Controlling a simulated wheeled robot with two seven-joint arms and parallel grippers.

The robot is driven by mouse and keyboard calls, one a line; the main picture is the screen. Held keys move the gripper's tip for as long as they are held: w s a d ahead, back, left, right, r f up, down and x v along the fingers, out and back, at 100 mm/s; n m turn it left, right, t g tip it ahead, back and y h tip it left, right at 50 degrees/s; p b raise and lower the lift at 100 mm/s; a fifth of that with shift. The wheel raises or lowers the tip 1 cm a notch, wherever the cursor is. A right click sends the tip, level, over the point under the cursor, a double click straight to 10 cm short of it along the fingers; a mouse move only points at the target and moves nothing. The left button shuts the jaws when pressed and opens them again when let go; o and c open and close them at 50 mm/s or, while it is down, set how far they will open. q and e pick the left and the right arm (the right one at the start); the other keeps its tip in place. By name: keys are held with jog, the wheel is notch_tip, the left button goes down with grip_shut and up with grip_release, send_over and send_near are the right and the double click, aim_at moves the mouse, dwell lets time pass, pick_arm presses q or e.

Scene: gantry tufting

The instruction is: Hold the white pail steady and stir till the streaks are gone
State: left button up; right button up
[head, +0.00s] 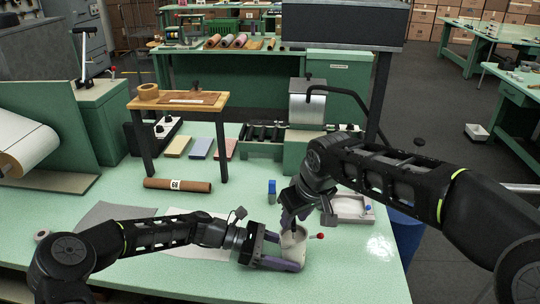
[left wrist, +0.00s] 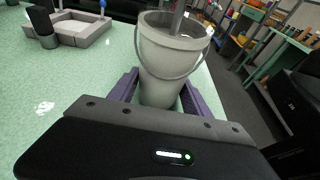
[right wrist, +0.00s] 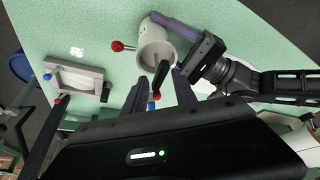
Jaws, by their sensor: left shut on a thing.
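The white pail (head: 294,251) stands on the green table near its front edge. It is upright, with a thin wire handle in the left wrist view (left wrist: 168,72). My left gripper (head: 282,250) is shut around its sides; its purple fingers lie on either side of the pail. A grey stirring stick (left wrist: 178,18) stands in the pail, and its dark upper part shows in the right wrist view (right wrist: 158,80). My right gripper (right wrist: 160,92) is above the pail with its fingers apart on either side of the stick, without clear contact. The pail's contents are hidden.
A red-knobbed lever (head: 320,236) sits right beside the pail. A shallow pale tray (head: 350,208) lies behind and right. A small blue-topped object (head: 271,188) stands behind the pail. A brown roll (head: 178,185) and grey sheets (head: 105,217) lie left. The front right tabletop is clear.

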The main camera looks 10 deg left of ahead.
jog(key=v, duration=1)
jog(key=w+a+r+n+t+y, duration=0.1)
jog(key=w+a+r+t+y, duration=0.3)
jog(key=w+a+t+y, duration=0.2)
jog(key=w+a+t, duration=0.2)
jog(key=shift+a+t+y, duration=0.25)
jog(key=shift+t+y, duration=0.05)
jog(key=shift+y, duration=0.1)
